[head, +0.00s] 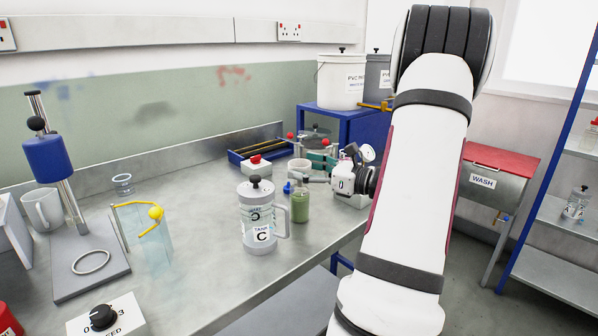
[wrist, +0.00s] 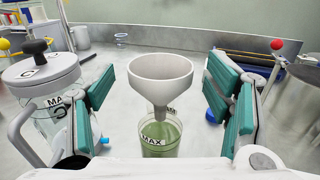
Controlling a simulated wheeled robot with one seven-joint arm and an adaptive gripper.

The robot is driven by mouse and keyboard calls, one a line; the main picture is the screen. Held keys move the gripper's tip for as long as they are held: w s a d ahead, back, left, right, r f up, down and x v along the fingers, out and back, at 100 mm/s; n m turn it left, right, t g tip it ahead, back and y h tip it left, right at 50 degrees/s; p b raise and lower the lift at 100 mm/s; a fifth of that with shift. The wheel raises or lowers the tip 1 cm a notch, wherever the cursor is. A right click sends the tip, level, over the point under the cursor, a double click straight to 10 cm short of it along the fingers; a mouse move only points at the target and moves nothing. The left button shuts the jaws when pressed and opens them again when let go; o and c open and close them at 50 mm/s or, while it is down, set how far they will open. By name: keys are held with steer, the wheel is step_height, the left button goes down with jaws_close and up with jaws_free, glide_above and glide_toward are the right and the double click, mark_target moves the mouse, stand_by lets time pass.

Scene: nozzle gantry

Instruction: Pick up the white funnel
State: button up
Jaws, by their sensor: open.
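The white funnel (wrist: 160,76) stands upright in the middle of the wrist view, its stem pointing down at the mouth of a clear container of green liquid (wrist: 161,137) marked MAX. In the head view the funnel (head: 299,167) shows above the green container (head: 300,207). My gripper (wrist: 163,88) is open, with one teal-padded finger on each side of the funnel. Gaps show between the pads and the funnel. The stem's lower end is hard to make out.
A lidded jug marked C (head: 258,222) stands close to the left of the green container. A metal pot (wrist: 298,90) is to the right in the wrist view. A blue tray (head: 255,152) and a white box with a red button (head: 257,166) lie behind.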

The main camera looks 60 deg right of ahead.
steer(key=shift+w+a, duration=0.1)
steer(key=shift+w, duration=0.7)
steer(key=c, duration=1)
steer(key=shift+r, duration=0.1)
